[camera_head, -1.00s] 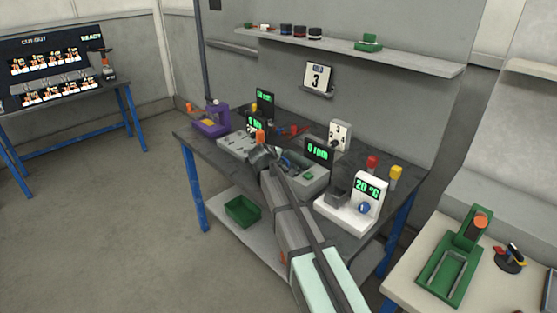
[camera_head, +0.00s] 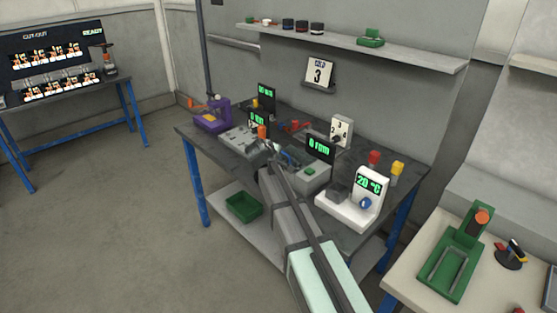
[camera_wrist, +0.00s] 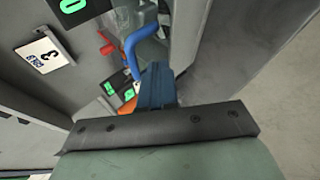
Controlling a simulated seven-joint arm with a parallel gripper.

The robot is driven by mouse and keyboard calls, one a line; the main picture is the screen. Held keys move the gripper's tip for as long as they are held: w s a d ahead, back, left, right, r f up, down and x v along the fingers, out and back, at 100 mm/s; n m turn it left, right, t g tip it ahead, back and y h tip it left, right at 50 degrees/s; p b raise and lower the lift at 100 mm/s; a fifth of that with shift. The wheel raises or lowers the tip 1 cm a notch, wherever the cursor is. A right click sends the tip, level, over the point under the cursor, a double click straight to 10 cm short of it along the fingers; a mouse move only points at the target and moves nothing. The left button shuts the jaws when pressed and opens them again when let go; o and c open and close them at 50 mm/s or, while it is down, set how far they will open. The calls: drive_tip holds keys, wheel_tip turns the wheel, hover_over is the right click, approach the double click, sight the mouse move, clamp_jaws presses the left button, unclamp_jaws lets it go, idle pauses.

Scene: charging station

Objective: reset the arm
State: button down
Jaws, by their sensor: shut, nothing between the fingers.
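My arm reaches from the bottom of the head view up over the workbench (camera_head: 228,163). My gripper (camera_head: 266,146) is at its far end, above the grey devices in the middle of the bench; it is small there and partly hidden by my own arm. In the wrist view my dark blue gripper (camera_wrist: 155,85) shows at the centre, shut with nothing between the fingers. A blue bent tube (camera_wrist: 131,55) appears just beyond it. I cannot tell whether the gripper touches anything.
A grey device reading 0 rpm (camera_head: 319,150) and a white unit reading 20 °C (camera_head: 369,185) stand right of the gripper. A purple device (camera_head: 213,118) stands left. A sign with a 3 (camera_head: 319,72) is on the wall. A green bin (camera_head: 243,207) sits below.

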drive_tip(key=s+a+m+g+y, duration=0.1)
drive_tip(key=s+a+m+g, duration=0.15)
drive_tip(key=s+m, duration=0.55)
drive_tip(key=s+d+f+m+g+y, duration=0.1)
drive_tip(key=s+d+f+g, duration=0.2)
drive_tip(key=s+f, duration=0.9)
drive_tip(key=s+d+f+g, duration=0.35)
drive_tip(key=s+f, duration=0.45)
drive_tip(key=f, duration=0.8)
drive_tip(key=s+d+f+m+g, duration=0.1)
drive_tip(key=s+d+f, duration=0.4)
drive_tip(key=s, duration=0.6)
drive_tip(key=s+d+f+m+g, duration=0.1)
drive_tip(key=s+d+f+g, duration=0.3)
drive_tip(key=s+f, duration=0.5)
drive_tip(key=s+d+f+m+g+y, duration=0.1)
drive_tip(key=s+d+f+m+g, duration=0.1)
drive_tip(key=s+d+f, duration=0.5)
drive_tip(key=s, duration=0.6)
drive_tip(key=shift+f, duration=0.15)
